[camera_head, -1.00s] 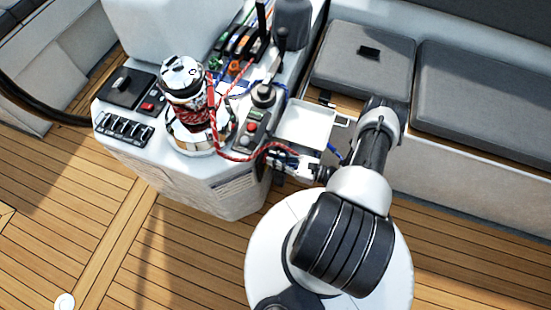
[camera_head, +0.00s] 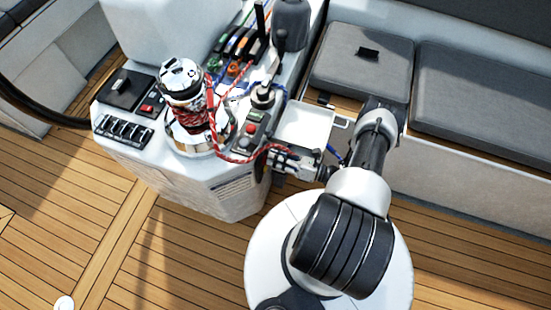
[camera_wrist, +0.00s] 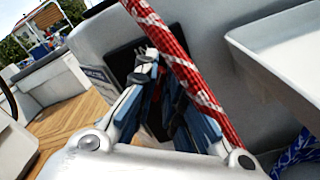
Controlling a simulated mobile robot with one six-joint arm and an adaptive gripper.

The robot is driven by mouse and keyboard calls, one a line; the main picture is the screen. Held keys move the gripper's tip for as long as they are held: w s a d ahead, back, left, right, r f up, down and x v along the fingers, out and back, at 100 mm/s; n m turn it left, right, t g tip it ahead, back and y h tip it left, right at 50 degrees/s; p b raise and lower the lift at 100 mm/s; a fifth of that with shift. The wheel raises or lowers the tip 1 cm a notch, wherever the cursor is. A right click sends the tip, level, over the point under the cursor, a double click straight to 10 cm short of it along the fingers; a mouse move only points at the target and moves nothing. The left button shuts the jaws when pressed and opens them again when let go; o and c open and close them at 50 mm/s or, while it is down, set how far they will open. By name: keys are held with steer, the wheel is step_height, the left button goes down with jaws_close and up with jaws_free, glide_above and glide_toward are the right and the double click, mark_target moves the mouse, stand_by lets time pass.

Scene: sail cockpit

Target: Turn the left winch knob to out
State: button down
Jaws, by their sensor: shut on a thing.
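The winch (camera_head: 183,80), a chrome drum wrapped with red-and-white rope, stands on the white console. A black plate (camera_wrist: 122,62) is on the console's side wall in the wrist view. My gripper (camera_head: 272,160) is at that side wall, and its fingers (camera_wrist: 163,70) point at the plate. The fingers are shut on a small dark thing at the plate, apparently the left winch knob. The fingers and the rope hide nearly all of it, so its setting cannot be read.
The red rope (camera_wrist: 190,80) hangs across my right finger in the wrist view. A white tray (camera_head: 305,124) juts out beside my gripper. A control box with red and green buttons (camera_head: 250,128) sits above. Grey seat cushions (camera_head: 360,62) lie behind my arm. The teak floor is clear.

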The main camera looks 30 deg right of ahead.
steer(key=m, duration=0.6)
steer(key=shift+w+d+f, duration=0.15)
steer(key=shift+d+f, duration=0.1)
steer(key=shift+f, duration=0.15)
stand_by(0.3)
steer(key=c, duration=1.7)
jaws_free()
steer(key=v, duration=1.2)
